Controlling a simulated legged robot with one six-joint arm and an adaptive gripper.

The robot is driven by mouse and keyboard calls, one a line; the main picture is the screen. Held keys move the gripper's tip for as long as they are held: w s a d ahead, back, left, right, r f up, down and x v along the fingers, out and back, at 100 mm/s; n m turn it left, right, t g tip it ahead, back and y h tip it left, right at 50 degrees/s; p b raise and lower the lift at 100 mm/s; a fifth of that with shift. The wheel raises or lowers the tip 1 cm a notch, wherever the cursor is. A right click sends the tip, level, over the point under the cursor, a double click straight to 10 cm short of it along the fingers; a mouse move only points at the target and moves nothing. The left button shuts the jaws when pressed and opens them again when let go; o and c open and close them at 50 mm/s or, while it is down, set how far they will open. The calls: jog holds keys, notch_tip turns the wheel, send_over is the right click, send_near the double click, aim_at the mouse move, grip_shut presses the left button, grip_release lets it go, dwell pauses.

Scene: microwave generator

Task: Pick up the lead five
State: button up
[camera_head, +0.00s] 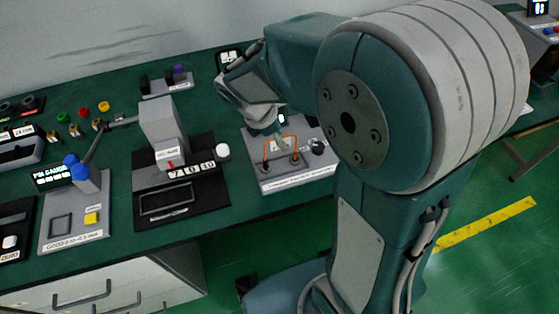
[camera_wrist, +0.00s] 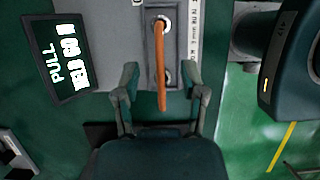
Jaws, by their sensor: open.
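My gripper (camera_wrist: 165,88) is open, with one finger on each side of the lead and a gap to both.
A dark round knob (camera_head: 317,146) sits on the panel's right. A black-based press-like device (camera_head: 180,205) with a white knob stands to the left. A gauge unit (camera_head: 75,225) with a blue-ended lever is farther left. Green bench shows between them.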

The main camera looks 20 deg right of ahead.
jog(key=shift+d+f, duration=0.15)
jog(key=shift+d, duration=0.05)
grip_shut()
jog(key=shift+a, duration=0.1)
